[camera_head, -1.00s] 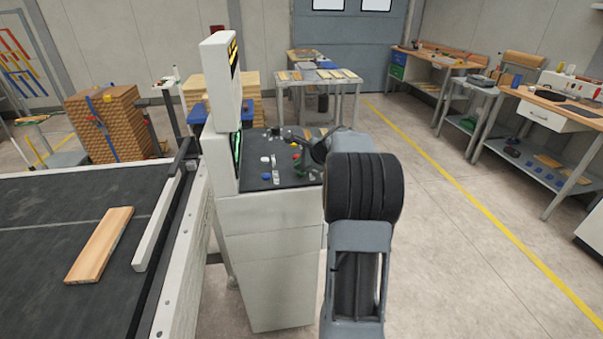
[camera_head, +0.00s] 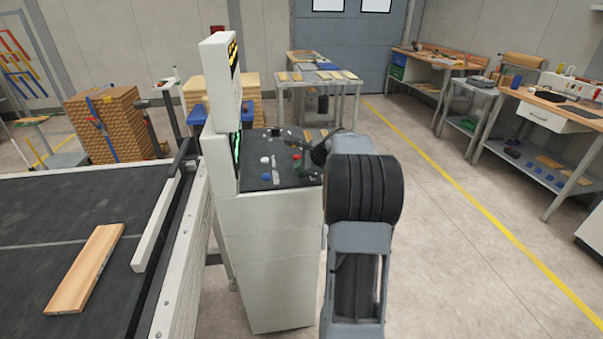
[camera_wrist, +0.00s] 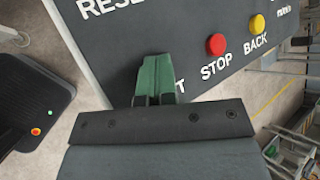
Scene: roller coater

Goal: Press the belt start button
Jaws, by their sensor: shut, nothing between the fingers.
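The control panel (camera_head: 254,182) is a dark sloped top on a white cabinet (camera_head: 268,260). In the wrist view the panel (camera_wrist: 130,35) carries a red button (camera_wrist: 215,44) above the word STOP and a yellow button (camera_wrist: 257,23) above BACK. A label ending in T lies mostly behind my gripper. My gripper (camera_wrist: 155,75) has green fingers, shut and empty, over the panel left of the red button. No start button shows beside the fingers; whether they touch anything is unclear. In the head view, my arm hides part of the panel's right side.
A wooden board (camera_head: 87,270) lies on the dark conveyor belt (camera_head: 50,215) at left. A tall white display housing (camera_head: 220,85) stands at the panel's left edge. Open floor (camera_head: 450,270) lies to the right.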

